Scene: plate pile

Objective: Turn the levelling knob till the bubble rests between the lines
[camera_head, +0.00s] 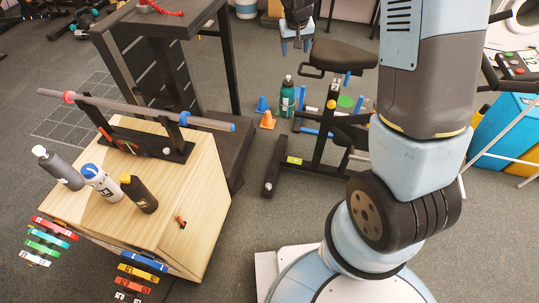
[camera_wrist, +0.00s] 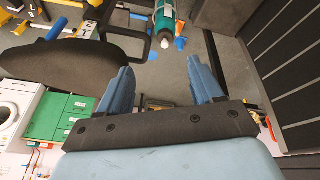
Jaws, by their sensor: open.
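My gripper (camera_head: 296,46) hangs fingers down at the top of the head view, near the exercise bike's dark seat. Its two light blue fingers are apart with nothing between them; they also show in the wrist view (camera_wrist: 164,72). I cannot make out a levelling knob, bubble or marking lines in either view. A grey bar (camera_head: 130,108) with a red collar (camera_head: 69,97) and a blue collar (camera_head: 184,118) rests on a black stand (camera_head: 150,145) on a wooden box (camera_head: 207,187). My gripper is well away from it, to the upper right.
Several bottles stand on the box, including a grey one (camera_head: 58,167). Coloured strips lie beside it. The exercise bike (camera_head: 340,56) stands under my gripper, with a teal bottle (camera_head: 287,97) and an orange cone (camera_head: 267,120) near it. A dark frame (camera_head: 229,60) stands behind the box.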

